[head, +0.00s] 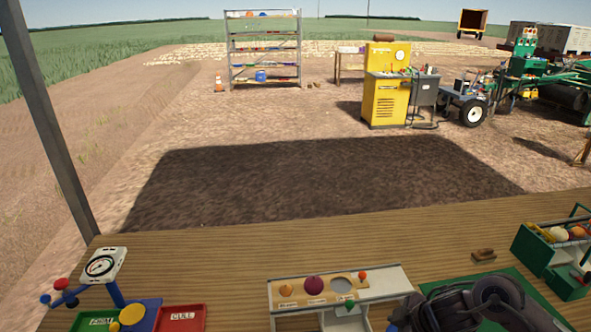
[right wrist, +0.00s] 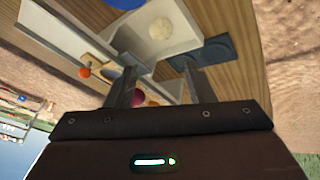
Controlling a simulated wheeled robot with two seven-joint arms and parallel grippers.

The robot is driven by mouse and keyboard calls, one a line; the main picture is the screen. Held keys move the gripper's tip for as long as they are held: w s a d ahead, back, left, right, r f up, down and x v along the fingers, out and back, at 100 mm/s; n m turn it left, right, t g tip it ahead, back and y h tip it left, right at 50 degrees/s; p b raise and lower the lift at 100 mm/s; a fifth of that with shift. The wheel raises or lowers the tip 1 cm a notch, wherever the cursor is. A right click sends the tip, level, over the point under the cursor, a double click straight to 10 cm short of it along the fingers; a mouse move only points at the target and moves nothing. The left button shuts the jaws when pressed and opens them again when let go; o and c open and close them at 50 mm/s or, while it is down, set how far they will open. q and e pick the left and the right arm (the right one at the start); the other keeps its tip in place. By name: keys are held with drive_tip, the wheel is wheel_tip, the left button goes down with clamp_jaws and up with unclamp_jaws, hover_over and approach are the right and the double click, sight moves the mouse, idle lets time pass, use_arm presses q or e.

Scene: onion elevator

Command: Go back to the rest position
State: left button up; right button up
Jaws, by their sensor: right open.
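My right arm (head: 470,305) shows as dark links at the bottom right of the head view, over a green mat (head: 535,295); its fingertips are hard to make out there. In the right wrist view my right gripper (right wrist: 158,82) is open, with its two fingers apart and nothing seen held between them. Beyond the fingers are the sizing stand's pale tray (right wrist: 185,45) with a white onion (right wrist: 160,28) in it, and a board with orange and purple round pieces. My left gripper is not in view.
The wooden table holds a sizing stand (head: 395,283), a dial gauge (head: 101,265), a red CULL tray (head: 200,322), a green FIRM tray (head: 90,321), a brown block (head: 484,254) and a green crate (head: 533,252) of vegetables. The table's back middle is clear.

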drive_tip(key=s+a+r+m+t, duration=0.2)
drive_tip(key=s+a+m+t, duration=0.15)
drive_tip(key=a, duration=0.75)
drive_tip(key=s+d+f+m+g+h, duration=0.1)
drive_tip(key=s+d+m+g+h, duration=0.1)
drive_tip(key=s+d+m, duration=0.35)
drive_tip(key=s+d+m+g+h, duration=0.1)
drive_tip(key=s+d+m+g, duration=0.2)
drive_tip(key=s, duration=0.5)
wheel_tip(320, 180, down, 34)
drive_tip(key=s+b, duration=0.3)
use_arm(q)
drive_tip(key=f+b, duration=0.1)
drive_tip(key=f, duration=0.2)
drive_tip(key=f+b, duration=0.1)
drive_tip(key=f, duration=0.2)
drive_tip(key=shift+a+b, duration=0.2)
drive_tip(key=shift+b, duration=0.15)
use_arm(e)
drive_tip(key=s+d+f+g, duration=0.1)
drive_tip(key=s+d+f, duration=0.1)
drive_tip(key=s+f, duration=0.7)
drive_tip(key=s+d+f+g, duration=0.1)
drive_tip(key=s+f, duration=0.9)
drive_tip(key=f, duration=0.1)
drive_tip(key=shift+d+n, duration=0.35)
drive_tip(key=shift+n, duration=0.05)
